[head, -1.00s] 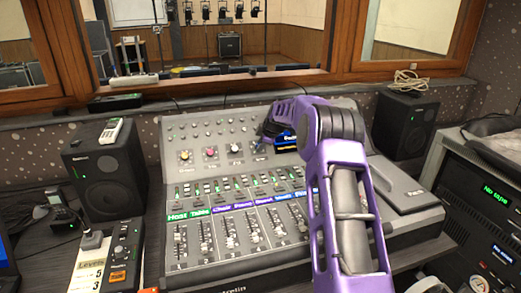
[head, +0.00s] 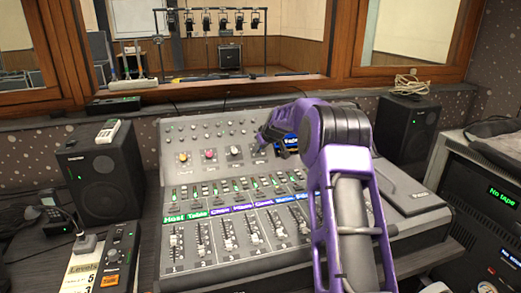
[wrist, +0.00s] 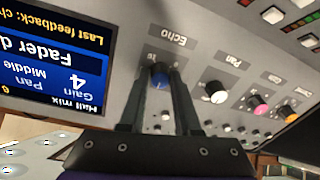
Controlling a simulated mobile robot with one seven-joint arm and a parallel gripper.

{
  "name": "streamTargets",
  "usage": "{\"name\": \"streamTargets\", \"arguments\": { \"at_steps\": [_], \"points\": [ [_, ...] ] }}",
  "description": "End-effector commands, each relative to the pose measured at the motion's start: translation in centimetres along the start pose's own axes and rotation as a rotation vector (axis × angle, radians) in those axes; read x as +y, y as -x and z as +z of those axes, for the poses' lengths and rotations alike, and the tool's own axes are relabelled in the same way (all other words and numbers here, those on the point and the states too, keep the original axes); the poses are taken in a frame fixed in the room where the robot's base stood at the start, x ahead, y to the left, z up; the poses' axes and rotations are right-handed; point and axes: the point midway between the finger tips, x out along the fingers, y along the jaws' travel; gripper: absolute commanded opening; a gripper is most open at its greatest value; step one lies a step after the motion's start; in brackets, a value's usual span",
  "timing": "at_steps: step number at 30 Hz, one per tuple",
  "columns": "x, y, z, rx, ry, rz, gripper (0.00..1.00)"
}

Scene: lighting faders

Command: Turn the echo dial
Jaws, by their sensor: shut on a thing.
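In the head view my purple gripper (head: 272,130) reaches down to the right end of the dial row on the grey mixing desk (head: 190,135) and hides the dial.
White, pink and orange dials, including Pan (wrist: 215,92), sit beside it in the wrist view. A blue display screen (wrist: 60,65) is close to the fingers. Faders (head: 225,235) fill the desk's front. Speakers (head: 100,178) and (head: 404,128) flank it.

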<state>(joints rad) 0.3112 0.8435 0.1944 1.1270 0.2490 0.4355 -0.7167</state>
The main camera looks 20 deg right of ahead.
Motion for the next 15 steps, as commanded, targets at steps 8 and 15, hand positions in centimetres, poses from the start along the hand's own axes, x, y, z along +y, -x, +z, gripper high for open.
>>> {"name": "streamTargets", "arguments": {
  "at_steps": [8,15],
  "points": [
    [-0.11,0.02,0.07,0.012,-0.231,0.021,0.00],
    [-0.19,0.01,0.06,0.020,-0.375,0.033,0.00]
  ]
}}
